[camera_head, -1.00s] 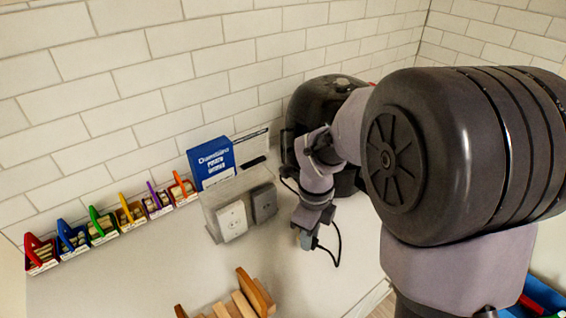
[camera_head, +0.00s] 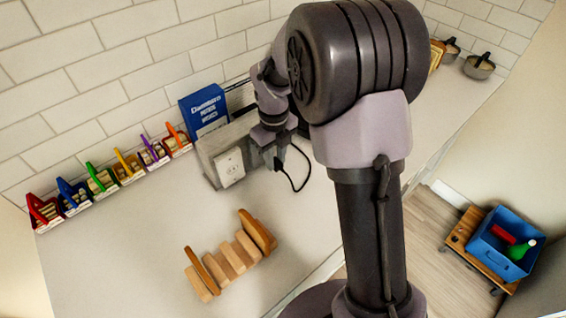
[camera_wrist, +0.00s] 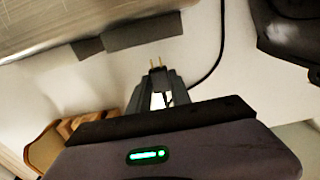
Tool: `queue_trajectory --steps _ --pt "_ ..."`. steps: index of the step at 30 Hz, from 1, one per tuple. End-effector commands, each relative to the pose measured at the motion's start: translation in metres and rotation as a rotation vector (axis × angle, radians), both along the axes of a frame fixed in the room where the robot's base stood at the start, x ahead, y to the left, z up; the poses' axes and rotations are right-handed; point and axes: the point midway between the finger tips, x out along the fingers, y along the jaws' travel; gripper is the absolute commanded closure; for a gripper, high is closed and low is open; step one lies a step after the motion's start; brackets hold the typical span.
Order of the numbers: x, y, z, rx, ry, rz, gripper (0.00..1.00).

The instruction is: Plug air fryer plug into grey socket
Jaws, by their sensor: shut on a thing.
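My gripper (camera_head: 272,152) is shut on the air fryer plug (camera_wrist: 157,74), a grey body with two brass prongs pointing up in the wrist view. My gripper also shows there (camera_wrist: 154,94). The black cable (camera_wrist: 221,45) runs from it to the right. The grey socket (camera_wrist: 145,32) juts from the box's face ahead of the prongs, with a visible gap between them. In the head view, my arm hides the grey socket; the white socket (camera_head: 229,167) shows left of my gripper. The black air fryer (camera_wrist: 287,32) is partly seen at the upper right and mostly hidden in the head view.
Coloured small boxes (camera_head: 103,180) line the wall at left. A wooden rack (camera_head: 230,262) lies on the counter in front. The counter between is clear.

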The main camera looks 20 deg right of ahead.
Motion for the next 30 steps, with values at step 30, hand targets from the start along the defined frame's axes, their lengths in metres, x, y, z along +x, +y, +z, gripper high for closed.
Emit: queue_trajectory --steps 30 --pt "0.015 0.006 0.0 -0.001 0.0 0.001 1.0"
